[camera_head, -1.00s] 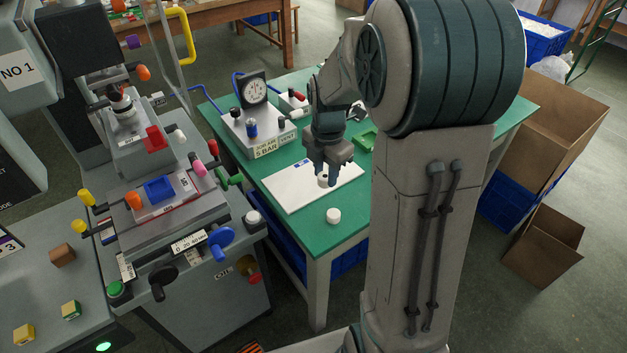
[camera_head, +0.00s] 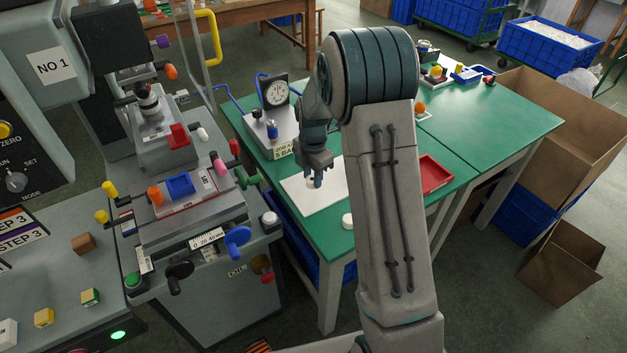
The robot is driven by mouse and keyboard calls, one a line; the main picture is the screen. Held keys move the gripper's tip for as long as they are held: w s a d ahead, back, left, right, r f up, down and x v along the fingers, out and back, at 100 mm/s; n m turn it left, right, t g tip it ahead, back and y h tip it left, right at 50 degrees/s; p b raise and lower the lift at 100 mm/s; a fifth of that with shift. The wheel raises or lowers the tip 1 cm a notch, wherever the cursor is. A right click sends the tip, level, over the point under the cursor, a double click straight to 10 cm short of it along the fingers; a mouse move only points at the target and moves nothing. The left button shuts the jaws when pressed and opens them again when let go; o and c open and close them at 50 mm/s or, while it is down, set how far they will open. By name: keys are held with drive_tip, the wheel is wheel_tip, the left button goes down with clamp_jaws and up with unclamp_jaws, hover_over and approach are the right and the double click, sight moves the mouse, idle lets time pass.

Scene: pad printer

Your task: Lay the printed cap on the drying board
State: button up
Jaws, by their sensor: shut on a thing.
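The drying board (camera_head: 302,203) is a flat white board lying on the green table left of my arm. Its right part is hidden behind the arm. My gripper (camera_head: 314,184) points down over the board, shut on a small pale cap (camera_head: 311,184), which is mostly covered by the fingers. I cannot tell whether the cap touches the board or hangs just above it. Its printed face cannot be made out. Another white cap (camera_head: 347,220) stands on the green table near its front edge, beside my arm.
A gauge unit (camera_head: 272,127) stands on the table behind the board. The pad printer (camera_head: 185,200), with coloured knobs and levers, is to the left. A red tray (camera_head: 436,173) lies right of my arm. Cardboard boxes (camera_head: 562,262) stand on the floor at the right.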

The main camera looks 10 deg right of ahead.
drive_tip(key=shift+f, duration=1.2)
drive_tip(key=shift+f, duration=0.25)
drive_tip(key=o, duration=0.9)
drive_tip(key=shift+r, duration=0.1)
drive_tip(key=shift+o, duration=0.2)
